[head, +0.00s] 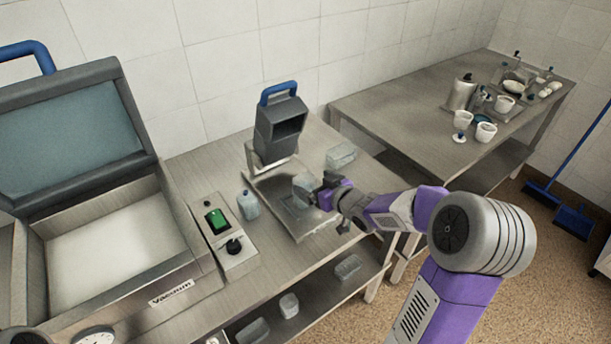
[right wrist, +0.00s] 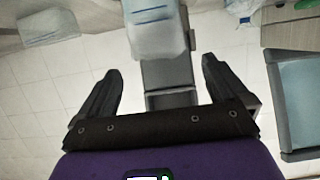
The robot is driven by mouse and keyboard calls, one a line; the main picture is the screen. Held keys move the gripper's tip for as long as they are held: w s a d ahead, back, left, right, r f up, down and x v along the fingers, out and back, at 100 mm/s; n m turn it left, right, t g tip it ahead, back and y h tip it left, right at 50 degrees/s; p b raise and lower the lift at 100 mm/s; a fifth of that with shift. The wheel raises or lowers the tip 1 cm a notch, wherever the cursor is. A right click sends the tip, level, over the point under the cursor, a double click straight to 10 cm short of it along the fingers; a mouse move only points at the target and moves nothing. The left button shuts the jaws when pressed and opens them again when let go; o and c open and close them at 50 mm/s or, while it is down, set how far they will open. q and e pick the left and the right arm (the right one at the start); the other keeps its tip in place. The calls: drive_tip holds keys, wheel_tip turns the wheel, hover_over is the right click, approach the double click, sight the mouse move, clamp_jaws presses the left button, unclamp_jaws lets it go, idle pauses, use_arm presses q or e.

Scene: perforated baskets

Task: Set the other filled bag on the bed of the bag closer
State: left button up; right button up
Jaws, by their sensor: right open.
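The bag closer (head: 278,130) is a dark grey head with a blue handle, over a flat metal bed (head: 306,224). A pale translucent filled bag (head: 304,186) is upright on that bed; it also shows in the right wrist view (right wrist: 156,38). My right gripper (head: 328,198) is open and empty at the bed's right side. Its fingers point at this bag, which lies just beyond the fingertips in the wrist view. Another filled bag (head: 248,205) with a blue top stands on the table left of the bed.
An open vacuum machine (head: 185,255) stands at the left, beside a control box (head: 216,222) with a green switch. A clear container (head: 341,155) is right of the closer. Clear containers lie on the shelf below. A second table at the right holds cups and a pot.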

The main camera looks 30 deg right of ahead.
drive_tip(key=p+v, duration=0.1)
drive_tip(key=v, duration=0.4)
drive_tip(key=shift+f, duration=0.1)
idle(0.4)
